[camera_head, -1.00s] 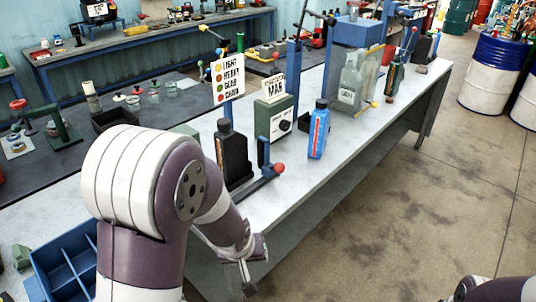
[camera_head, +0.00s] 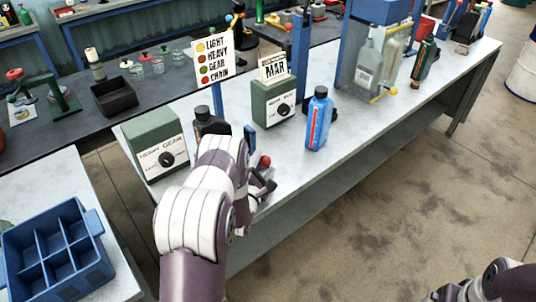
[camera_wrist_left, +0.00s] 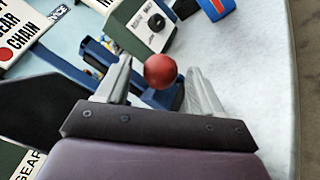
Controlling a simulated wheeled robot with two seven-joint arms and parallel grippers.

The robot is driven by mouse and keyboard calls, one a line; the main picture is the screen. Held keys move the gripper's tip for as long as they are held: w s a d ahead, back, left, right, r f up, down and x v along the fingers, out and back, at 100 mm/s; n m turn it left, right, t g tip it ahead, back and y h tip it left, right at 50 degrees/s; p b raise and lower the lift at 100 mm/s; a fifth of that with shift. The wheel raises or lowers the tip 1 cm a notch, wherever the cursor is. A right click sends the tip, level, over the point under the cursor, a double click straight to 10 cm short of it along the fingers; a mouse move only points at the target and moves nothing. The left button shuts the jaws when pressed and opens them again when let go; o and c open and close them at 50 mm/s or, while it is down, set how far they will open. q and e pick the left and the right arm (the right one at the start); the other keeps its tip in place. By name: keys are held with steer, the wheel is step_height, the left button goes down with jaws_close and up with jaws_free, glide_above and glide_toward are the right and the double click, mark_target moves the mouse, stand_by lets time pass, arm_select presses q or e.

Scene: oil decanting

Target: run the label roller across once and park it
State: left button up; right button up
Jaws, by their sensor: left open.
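The label roller is a blue device with a red ball (camera_head: 265,161) on its lever, near the front edge of the grey-white bench (camera_head: 350,150). In the left wrist view the red ball (camera_wrist_left: 160,70) shows between my fingertips, in front of the roller's blue frame (camera_wrist_left: 100,52). My left gripper (camera_head: 264,188) is open at the ball; the wrist view also shows its two spread fingers (camera_wrist_left: 160,85). Whether they touch the ball I cannot tell. A dark bottle (camera_head: 210,122) stands behind my left arm, partly hidden. My right gripper is outside the picture; only part of that arm shows.
A green "MAR" dial box (camera_head: 273,104) and a blue bottle (camera_head: 319,120) stand behind and right of the roller. A green "heavy gear" box (camera_head: 158,145) stands left, beside a sign (camera_head: 215,62). A blue divided crate (camera_head: 58,255) sits lower left. The bench front right of the ball is clear.

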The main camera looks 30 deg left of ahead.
mark_target(267, 157)
arm_select(q)
steer(key=w, duration=0.3)
steer(key=shift+w+a, duration=0.1)
steer(key=shift+a, duration=0.1)
steer(key=shift+w+a, duration=0.15)
steer(key=shift+w, duration=0.2)
